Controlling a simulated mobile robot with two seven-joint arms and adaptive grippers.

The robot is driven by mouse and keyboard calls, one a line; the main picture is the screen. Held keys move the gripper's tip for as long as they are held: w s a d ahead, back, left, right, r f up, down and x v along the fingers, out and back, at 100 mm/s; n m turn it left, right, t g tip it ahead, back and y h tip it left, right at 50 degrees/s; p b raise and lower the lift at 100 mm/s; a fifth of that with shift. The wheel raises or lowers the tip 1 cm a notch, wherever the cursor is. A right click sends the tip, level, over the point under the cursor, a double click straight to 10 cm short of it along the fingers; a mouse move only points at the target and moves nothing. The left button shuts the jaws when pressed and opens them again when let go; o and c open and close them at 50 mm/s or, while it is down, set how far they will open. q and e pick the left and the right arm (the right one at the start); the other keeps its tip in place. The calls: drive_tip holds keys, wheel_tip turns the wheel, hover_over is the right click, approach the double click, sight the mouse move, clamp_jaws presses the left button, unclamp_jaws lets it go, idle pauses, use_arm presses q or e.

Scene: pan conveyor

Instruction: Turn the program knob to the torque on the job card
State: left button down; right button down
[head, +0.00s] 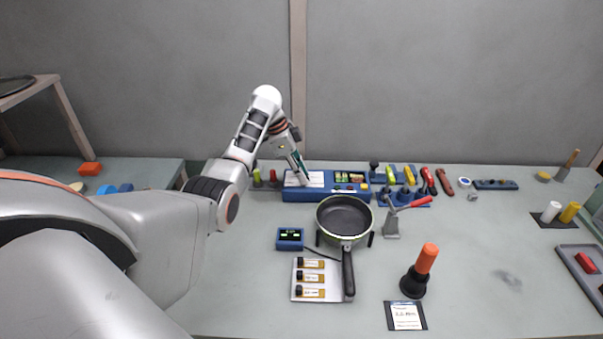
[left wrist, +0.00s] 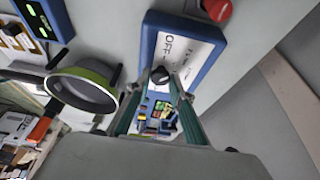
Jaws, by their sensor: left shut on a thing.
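The program knob (left wrist: 160,75) is a small dark knob on a white label that reads "OFF" with other marks, set in a blue box. The blue box (head: 325,196) stands at the back of the table and also shows in the left wrist view (left wrist: 148,42). My left gripper (head: 303,179) comes down on the box's left part, hiding the knob in the head view. Its fingertips (left wrist: 168,82) are shut on the knob. The job card (head: 406,315) lies at the table's front with a torque figure in Nm, too small to read surely. My right gripper is not in view.
A pan (head: 344,216) sits on a stand in front of the box, beside a small blue display (head: 290,238) with green digits. A red-handled clamp (head: 392,222), an orange-handled tool (head: 420,270) and a tray of labelled items (head: 299,283) stand nearby. The right middle is mostly clear.

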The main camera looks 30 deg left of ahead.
use_arm(q)
drive_tip(key=c, duration=1.8)
unclamp_jaws()
drive_tip(key=v, duration=1.2)
drive_tip(key=shift+s, duration=0.1)
